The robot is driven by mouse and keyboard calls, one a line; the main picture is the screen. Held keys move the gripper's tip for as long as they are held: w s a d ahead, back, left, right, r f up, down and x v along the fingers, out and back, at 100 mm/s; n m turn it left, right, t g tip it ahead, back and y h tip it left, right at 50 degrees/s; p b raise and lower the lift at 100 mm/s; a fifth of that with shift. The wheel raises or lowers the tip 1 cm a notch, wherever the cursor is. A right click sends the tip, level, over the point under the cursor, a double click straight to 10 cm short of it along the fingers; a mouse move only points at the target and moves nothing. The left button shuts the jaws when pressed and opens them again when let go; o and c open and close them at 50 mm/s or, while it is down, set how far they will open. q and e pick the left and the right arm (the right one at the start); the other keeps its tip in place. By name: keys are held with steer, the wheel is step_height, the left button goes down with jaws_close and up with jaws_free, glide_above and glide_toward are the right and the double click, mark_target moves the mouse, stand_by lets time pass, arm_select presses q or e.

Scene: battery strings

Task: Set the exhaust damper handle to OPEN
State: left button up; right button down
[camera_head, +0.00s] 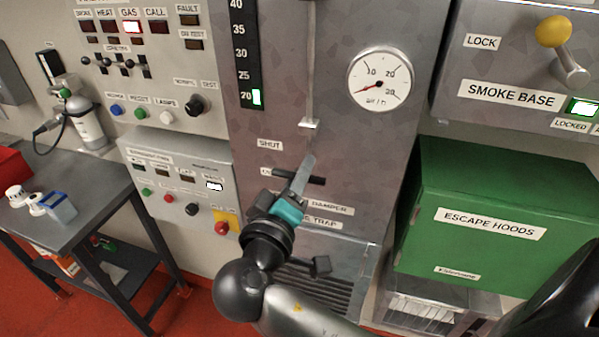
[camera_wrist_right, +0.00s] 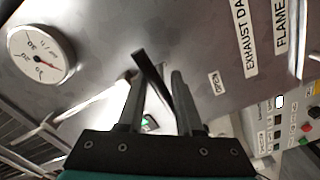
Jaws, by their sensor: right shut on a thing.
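The exhaust damper handle is a dark bar (camera_head: 317,180) on the grey duct front, lying nearly level in the head view. Its left part runs beside a partly covered label (camera_head: 268,172). The SHUT label (camera_head: 269,144) is higher on the left. My right gripper (camera_head: 302,177) is shut on the handle, with its fingers across the bar. In the right wrist view the dark handle (camera_wrist_right: 147,66) passes between the two fingers, and the OPEN label (camera_wrist_right: 215,84) shows to the right. The handle's pivot is hidden. My left gripper is not in view.
A dial gauge (camera_head: 381,79) and a vertical scale (camera_head: 250,60) are above on the duct. A green escape hoods box (camera_head: 497,220) juts out to the right. A control panel (camera_head: 180,185) and a grey table (camera_head: 75,185) are at left. A vent grille lies below.

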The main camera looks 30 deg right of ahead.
stand_by(0.8)
step_height(320, 180, down, 7)
steer(key=b, duration=0.6)
steer(key=shift+f, duration=0.2)
steer(key=c, duration=0.9)
jaws_free()
steer(key=shift+f, duration=0.15)
